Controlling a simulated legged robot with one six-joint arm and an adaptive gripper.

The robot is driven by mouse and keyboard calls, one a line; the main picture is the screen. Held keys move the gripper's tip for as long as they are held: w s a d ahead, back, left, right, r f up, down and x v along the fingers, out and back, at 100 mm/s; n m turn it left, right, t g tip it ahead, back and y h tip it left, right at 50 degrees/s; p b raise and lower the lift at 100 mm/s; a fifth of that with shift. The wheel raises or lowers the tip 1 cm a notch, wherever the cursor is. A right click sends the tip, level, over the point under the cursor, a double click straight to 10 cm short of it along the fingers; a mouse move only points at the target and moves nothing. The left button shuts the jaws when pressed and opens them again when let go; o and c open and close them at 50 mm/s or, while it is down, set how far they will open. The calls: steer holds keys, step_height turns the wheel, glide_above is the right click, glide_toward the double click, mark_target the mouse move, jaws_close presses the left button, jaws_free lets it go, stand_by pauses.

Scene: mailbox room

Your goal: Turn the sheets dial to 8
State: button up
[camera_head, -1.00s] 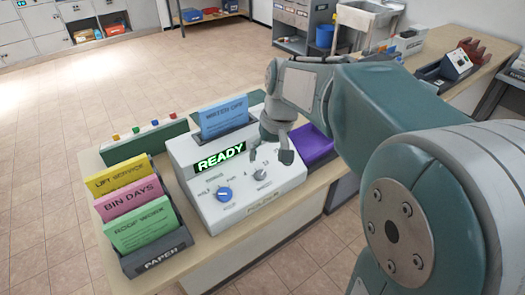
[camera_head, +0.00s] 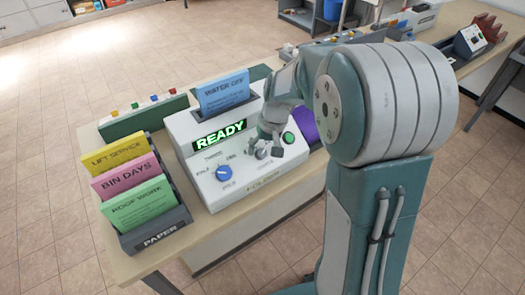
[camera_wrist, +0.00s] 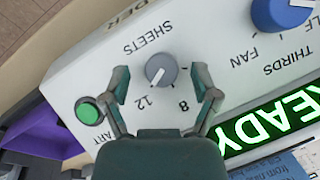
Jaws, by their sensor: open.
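The sheets dial (camera_wrist: 161,70) is a round grey knob with a white pointer line on a white machine (camera_head: 228,193). In the wrist view its label reads upside down, with 12 and 8 printed on the near side. My gripper (camera_wrist: 161,82) is open, with one finger on each side of the dial; contact is not clear. In the head view my gripper (camera_head: 264,150) is low over the panel and largely hides the dial.
A blue fold dial (camera_head: 223,173) and a green start button (camera_wrist: 89,111) flank the sheets dial. The green display (camera_head: 220,134) reads READY. A paper rack (camera_head: 165,238) stands left, and a purple tray (camera_wrist: 38,133) lies beyond the start button.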

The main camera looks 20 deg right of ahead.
steer(key=shift+f, duration=0.35)
steer(key=shift+a, duration=0.1)
steer(key=shift+a, duration=0.1)
jaws_close()
steer(key=shift+n, duration=0.3)
steer(key=n+h, duration=0.3)
steer(key=n, duration=0.1)
steer(key=shift+a+n+t, duration=0.1)
steer(key=shift+n+t, duration=0.2)
steer(key=shift+t, duration=0.1)
steer(key=n+h, duration=0.1)
steer(key=n, duration=0.1)
steer(key=n+t+h, duration=0.1)
steer(key=n, duration=0.1)
steer(key=shift+s+n+t, duration=0.1)
steer(key=shift+n+t, duration=0.2)
steer(key=shift+n, duration=0.1)
